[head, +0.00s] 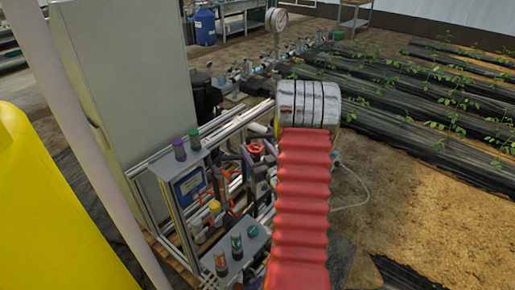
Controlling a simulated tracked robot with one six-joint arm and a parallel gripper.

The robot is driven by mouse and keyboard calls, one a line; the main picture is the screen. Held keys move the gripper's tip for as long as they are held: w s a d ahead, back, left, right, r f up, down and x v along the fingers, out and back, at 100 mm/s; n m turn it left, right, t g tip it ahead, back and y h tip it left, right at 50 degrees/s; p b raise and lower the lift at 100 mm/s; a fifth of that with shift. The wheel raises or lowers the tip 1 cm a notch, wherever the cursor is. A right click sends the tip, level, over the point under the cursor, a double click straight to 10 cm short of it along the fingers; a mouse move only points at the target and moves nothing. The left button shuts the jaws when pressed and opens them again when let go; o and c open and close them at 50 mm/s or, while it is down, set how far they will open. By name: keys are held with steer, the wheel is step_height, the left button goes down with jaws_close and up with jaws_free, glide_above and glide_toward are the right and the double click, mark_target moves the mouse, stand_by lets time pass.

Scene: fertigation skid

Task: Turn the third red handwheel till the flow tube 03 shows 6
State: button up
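The fertigation skid (155,172) is a metal frame crowded with pipes and fittings. One red handwheel (256,149) shows near its middle, beside dark grey parts. I cannot tell which number this wheel has. Other red and orange parts sit lower left, too small to name surely. No flow tube number or reading is legible, so tube 03 cannot be picked out. My red ribbed arm with its silver-wrapped joint covers the right part of the skid. My gripper is not clearly distinguishable among the dark parts near the red wheel, and its fingers and any contact cannot be made out.
A blue panel (190,187) is on the frame. Small containers stand on an upper shelf (165,167) and lower shelf (225,274). A grey cabinet (125,75) stands behind left; a yellow tank (50,210) fills the lower left. Bare ground (420,200) lies right, before planted beds.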

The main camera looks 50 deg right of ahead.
steer(key=c, duration=0.9)
steer(key=shift+c, duration=0.2)
steer(key=shift+a+m+g+h, duration=0.1)
steer(key=shift+m+g+h, duration=0.6)
steer(key=shift+h, duration=0.4)
steer(key=o, duration=1)
steer(key=shift+o, duration=0.2)
